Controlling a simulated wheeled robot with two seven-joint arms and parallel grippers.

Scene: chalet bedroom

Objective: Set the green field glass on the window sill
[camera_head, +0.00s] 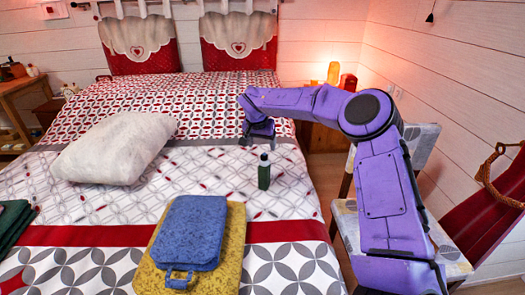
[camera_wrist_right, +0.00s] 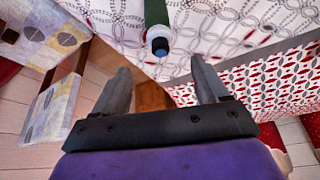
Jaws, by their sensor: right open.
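The green field glass (camera_head: 264,172) stands upright on the bed, right of the blue case. It has a dark green body and a grey, narrower top. In the right wrist view the field glass (camera_wrist_right: 157,18) shows at the top edge, its blue-black end towards me, beyond the fingertips. My right gripper (camera_head: 261,138) is above and just behind the field glass in the head view. In the right wrist view my right gripper (camera_wrist_right: 162,80) is open, with nothing between its fingers. My left gripper is not in view. No window sill shows.
A blue case (camera_head: 190,232) lies on a yellow folded item (camera_head: 232,235) on the bed (camera_head: 105,202). A white pillow (camera_head: 118,147) lies left. A chair (camera_head: 420,140) stands right of the bed. A lit lamp (camera_head: 333,72) stands behind my right arm.

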